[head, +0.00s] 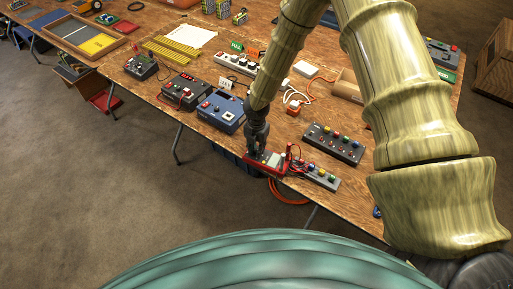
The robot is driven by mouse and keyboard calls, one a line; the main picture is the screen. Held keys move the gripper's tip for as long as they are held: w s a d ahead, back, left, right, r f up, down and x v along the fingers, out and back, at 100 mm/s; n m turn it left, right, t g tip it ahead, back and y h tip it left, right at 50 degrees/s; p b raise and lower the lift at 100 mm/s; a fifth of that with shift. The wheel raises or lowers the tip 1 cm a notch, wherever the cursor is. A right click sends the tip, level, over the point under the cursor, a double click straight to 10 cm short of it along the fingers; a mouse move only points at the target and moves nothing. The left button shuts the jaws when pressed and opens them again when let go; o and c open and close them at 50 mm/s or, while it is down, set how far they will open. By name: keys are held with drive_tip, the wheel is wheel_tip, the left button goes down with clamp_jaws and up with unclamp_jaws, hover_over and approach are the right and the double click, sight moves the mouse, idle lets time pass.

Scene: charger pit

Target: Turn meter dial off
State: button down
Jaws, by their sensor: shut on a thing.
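A red-framed meter (279,172) lies near the front edge of the wooden table (190,124), in the middle of the head view. My gripper (255,148) points down onto the left part of this meter. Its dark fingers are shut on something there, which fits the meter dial. The dial itself is hidden by the fingers, so its setting cannot be read. A pale grey face of the meter shows just right of the fingers.
Right of the meter is a small button box (322,178), with a dark button panel (333,143) behind. A blue box (217,112) and a dark box with red display (184,92) stand left. An orange cable (290,198) hangs below the edge.

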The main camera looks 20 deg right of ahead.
drive_tip(key=c, duration=1.2)
unclamp_jaws()
drive_tip(key=shift+c, duration=0.2)
drive_tip(key=shift+r, duration=0.1)
wheel_tip(320, 180, up, 12)
drive_tip(key=s+a+f+m+g+y+b, duration=0.1)
drive_tip(key=s+a+f+m+y+b, duration=0.25)
drive_tip(key=s+f+m, duration=1.3)
drive_tip(key=s+d+f+m+h+b, duration=0.1)
drive_tip(key=s+d+f+m, duration=0.1)
drive_tip(key=s, duration=0.4)
drive_tip(key=s+d+f+m+h+b, duration=0.1)
drive_tip(key=s+d+f+m, duration=0.1)
drive_tip(key=s+m, duration=0.3)
drive_tip(key=s+d+f+m+t+h, duration=0.1)
drive_tip(key=s+d+f+m, duration=0.2)
drive_tip(key=s, duration=0.5)
drive_tip(key=shift+s+f+m+b, duration=0.4)
drive_tip(key=shift+f+m, duration=0.1)
drive_tip(key=shift+m, duration=0.05)
